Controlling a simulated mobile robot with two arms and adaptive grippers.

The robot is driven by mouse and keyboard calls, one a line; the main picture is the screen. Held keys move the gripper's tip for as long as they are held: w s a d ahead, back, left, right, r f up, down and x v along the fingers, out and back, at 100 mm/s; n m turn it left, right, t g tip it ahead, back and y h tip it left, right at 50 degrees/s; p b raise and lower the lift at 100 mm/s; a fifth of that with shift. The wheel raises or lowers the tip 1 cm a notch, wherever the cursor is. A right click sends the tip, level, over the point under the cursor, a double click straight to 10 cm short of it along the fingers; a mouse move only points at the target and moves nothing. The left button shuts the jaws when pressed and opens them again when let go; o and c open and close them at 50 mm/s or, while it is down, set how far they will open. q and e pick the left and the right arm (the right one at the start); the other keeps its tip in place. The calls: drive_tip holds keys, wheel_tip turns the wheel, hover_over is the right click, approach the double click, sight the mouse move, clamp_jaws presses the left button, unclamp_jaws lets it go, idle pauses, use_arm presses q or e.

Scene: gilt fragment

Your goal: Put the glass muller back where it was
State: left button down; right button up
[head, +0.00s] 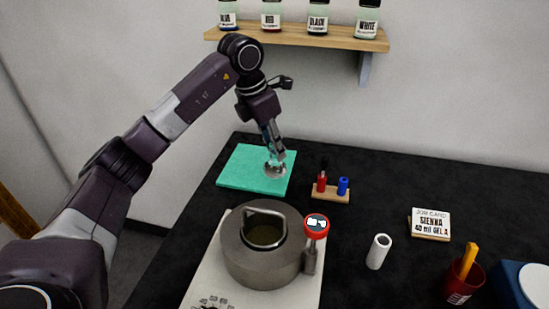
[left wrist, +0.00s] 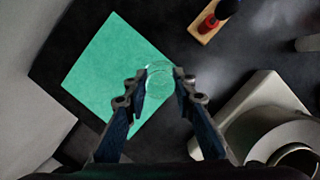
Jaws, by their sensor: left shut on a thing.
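The glass muller (head: 275,170) is clear, with a round base, and shows over the right part of the green mat (head: 240,168) in the head view. In the left wrist view the muller (left wrist: 160,82) is a faint clear round shape between the fingers, over the mat's right corner (left wrist: 110,75). My left gripper (head: 273,152) points down and is shut on the muller's upper part; its fingers also show in the left wrist view (left wrist: 158,84). I cannot tell whether the muller's base touches the mat. My right gripper is not in view.
A grey round pot (head: 250,262) on a pale base stands in front of the mat. Right of the mat is a wooden stand (head: 330,195) with red and blue items. A white cylinder (head: 378,252), job card (head: 431,224) and red cup (head: 462,284) stand further right. A bottle shelf (head: 300,38) is above.

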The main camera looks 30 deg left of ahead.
sight(275, 158)
use_arm(q)
drive_tip(key=shift+f, duration=0.3)
wheel_tip(275, 158, down, 2)
drive_tip(key=shift+f, duration=0.55)
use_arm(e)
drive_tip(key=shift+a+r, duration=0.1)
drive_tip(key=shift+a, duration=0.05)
use_arm(q)
drive_tip(key=shift+f, duration=0.15)
drive_tip(key=c, duration=1.6)
unclamp_jaws()
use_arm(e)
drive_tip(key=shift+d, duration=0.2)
